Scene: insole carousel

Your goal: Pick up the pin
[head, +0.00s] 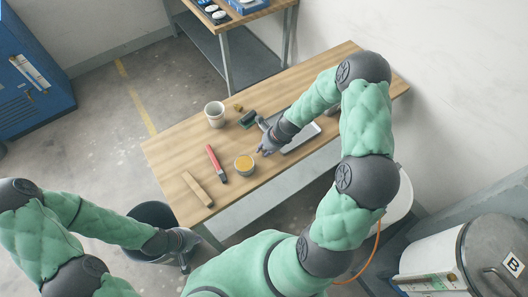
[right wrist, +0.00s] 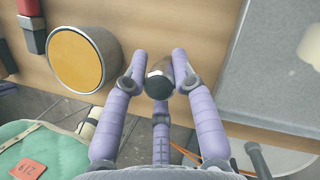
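A small dark, rounded piece with a greyish-brown top (right wrist: 160,78), which may be the pin, sits between the purple fingers of my right gripper (right wrist: 160,66) in the right wrist view. Two fingers flank it closely and the third comes from below; whether they press on it is unclear. In the head view my right gripper (head: 267,147) is low over the table's front part, beside a round tub, and hides whatever lies between its fingers. My left gripper (head: 186,250) hangs off the table at the lower left, with its fingers too small to read.
On the wooden table (head: 165,150) stand a tub with a yellow top (head: 244,163), a white cup (head: 214,114), a red-handled tool (head: 216,160), a wooden bar (head: 197,188), a dark green piece (head: 248,118) and a grey tray (head: 300,140). The table's near edge lies close to my right gripper.

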